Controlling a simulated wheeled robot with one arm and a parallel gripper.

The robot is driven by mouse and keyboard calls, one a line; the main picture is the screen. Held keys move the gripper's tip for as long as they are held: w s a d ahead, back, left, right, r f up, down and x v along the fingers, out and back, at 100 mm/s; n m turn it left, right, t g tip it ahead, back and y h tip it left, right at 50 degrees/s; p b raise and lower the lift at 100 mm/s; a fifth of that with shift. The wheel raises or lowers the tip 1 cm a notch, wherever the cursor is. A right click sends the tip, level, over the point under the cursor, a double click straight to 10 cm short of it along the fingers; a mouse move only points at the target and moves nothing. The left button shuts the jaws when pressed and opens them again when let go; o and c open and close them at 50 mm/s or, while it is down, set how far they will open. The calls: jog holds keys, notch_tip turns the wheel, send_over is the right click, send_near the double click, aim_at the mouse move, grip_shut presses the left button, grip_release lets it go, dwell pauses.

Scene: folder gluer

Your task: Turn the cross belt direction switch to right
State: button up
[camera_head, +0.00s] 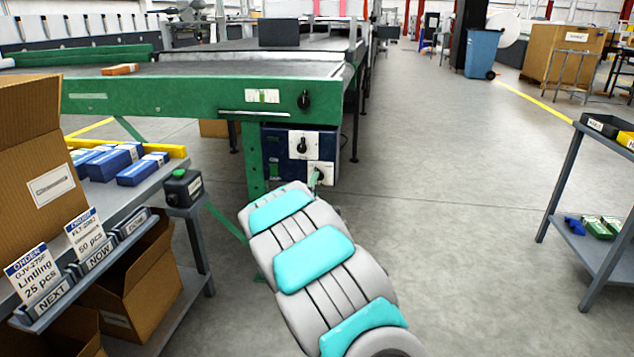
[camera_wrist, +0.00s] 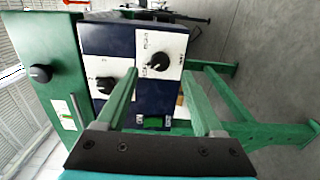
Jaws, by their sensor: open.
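A dark blue control box (camera_head: 275,146) hangs under the green machine frame. It carries a black rotary knob (camera_head: 301,146) on a white plate, which also shows in the wrist view (camera_wrist: 105,85). A second black knob (camera_wrist: 157,62) sits on another white plate, lower right on the box in the head view, where my arm partly covers it. The plate lettering is too small to read, so I cannot tell which is the cross belt direction switch. My gripper (camera_wrist: 160,72) is open and empty, with its fingertips on either side of the second knob in the wrist picture; contact is not clear.
Another black knob (camera_head: 304,100) is on the green beam (camera_head: 200,97) above the box. A green button (camera_wrist: 152,123) is near the fingers. A bench with blue boxes (camera_head: 142,169) and cartons stands left. A grey shelf (camera_head: 602,262) stands right; the floor (camera_head: 450,200) between is clear.

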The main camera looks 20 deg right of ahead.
jog(key=shift+x, duration=2.85)
grip_shut()
